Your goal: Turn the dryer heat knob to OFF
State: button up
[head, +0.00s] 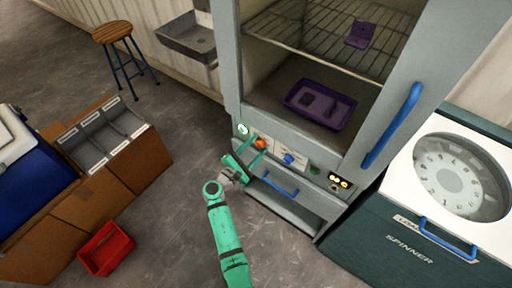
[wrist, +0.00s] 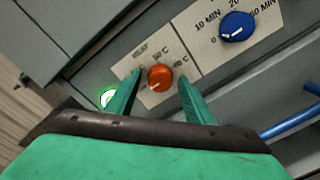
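The orange dryer heat knob (wrist: 160,77) is on a pale label plate marked HEAT, with temperature marks above it and to its right. Its white pointer mark faces the lower left in the wrist view. The OFF mark cannot be read. In the head view the orange knob (head: 260,142) shows at the left of the dryer's control panel. My gripper (wrist: 160,82) is open, with one green finger on each side of the knob and visible gaps between. In the head view my gripper (head: 250,160) is in front of the panel.
A blue timer knob (wrist: 237,27) is to the right, pointing near 0. A lit round lamp (wrist: 108,97) is left of the heat knob. A blue drawer handle (head: 279,184) lies below the panel. The spinner (head: 408,240) stands right; a red bin (head: 106,249) is on the floor left.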

jog(key=v, duration=1.1)
jog(key=shift+d, duration=0.1)
dwell(0.4)
jog(key=s+d+f+m+g+y, duration=0.2)
jog(key=s+f+m+y, duration=0.35)
jog(key=s+f, duration=1)
jog(key=s+r+m+y, duration=0.3)
jog(key=s+r+y, duration=0.15)
jog(key=s, duration=0.75)
jog(key=s+d+r+m+t, duration=0.1)
jog(key=s+r+m, duration=0.4)
jog(key=r, duration=0.5)
jog(key=s+d+r+m+t, duration=0.2)
jog(key=s+r+m, duration=0.4)
jog(key=r, duration=0.5)
jog(key=shift+s+d+y, duration=0.3)
jog(key=shift+s+d, duration=0.2)
jog(key=shift+d, duration=0.15)
